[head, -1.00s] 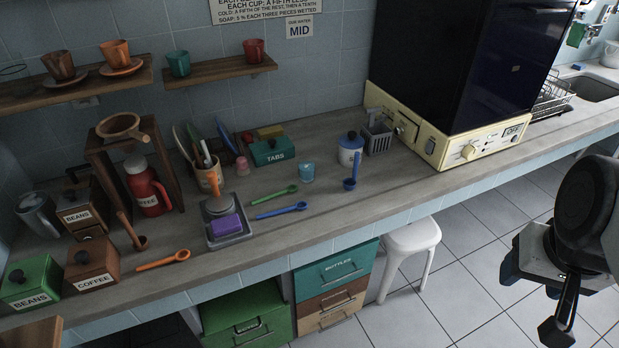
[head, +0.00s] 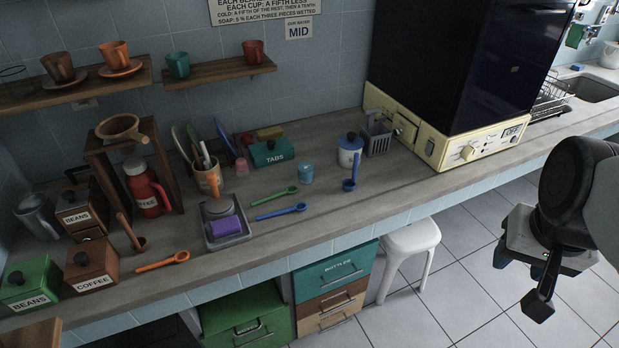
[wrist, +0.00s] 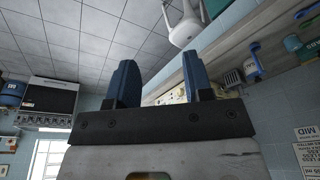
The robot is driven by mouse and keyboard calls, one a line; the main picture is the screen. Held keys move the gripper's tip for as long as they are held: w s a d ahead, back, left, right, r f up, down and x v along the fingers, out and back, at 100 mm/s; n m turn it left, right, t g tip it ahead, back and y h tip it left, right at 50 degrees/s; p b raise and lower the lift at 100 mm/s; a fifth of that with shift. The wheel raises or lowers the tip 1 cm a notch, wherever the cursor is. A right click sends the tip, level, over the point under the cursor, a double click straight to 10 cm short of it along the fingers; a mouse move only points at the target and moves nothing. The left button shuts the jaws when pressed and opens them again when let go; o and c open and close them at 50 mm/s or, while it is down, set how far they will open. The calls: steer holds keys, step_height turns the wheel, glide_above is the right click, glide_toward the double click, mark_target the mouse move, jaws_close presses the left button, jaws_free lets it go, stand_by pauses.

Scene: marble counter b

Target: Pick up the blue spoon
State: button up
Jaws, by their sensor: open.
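The blue spoon (head: 281,211) lies flat on the counter, its bowl toward the right, just in front of the green spoon (head: 276,196). A blue scoop (head: 350,182) stands apart to its right, by a white jar with a blue lid (head: 349,150). My gripper (wrist: 160,85) shows two blue fingers spread apart with nothing between them in the wrist view. In the head view my arm's end is at the far right, over the floor and well away from the spoon.
A grey tray with a purple sponge (head: 223,226) is left of the blue spoon. An orange spoon (head: 162,261) lies further left. The counter's front edge (head: 330,222) is clear near the spoon. A white stool (head: 411,240) stands below.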

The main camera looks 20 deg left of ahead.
steer(key=w+a+f+m, duration=0.1)
steer(key=w+a+m, duration=0.1)
steer(key=w+a, duration=0.8)
steer(key=m+g, duration=0.3)
steer(key=m, duration=0.4)
glide_above(276, 213)
steer(key=f, duration=2)
steer(key=shift+w+d+f, duration=0.1)
steer(key=shift+d+f, duration=0.15)
steer(key=shift+f, duration=0.15)
steer(key=shift+a+f, duration=0.2)
steer(key=shift+a, duration=0.1)
steer(key=shift+f, duration=0.1)
steer(key=shift+f, duration=1.2)
steer(key=shift+f, duration=0.1)
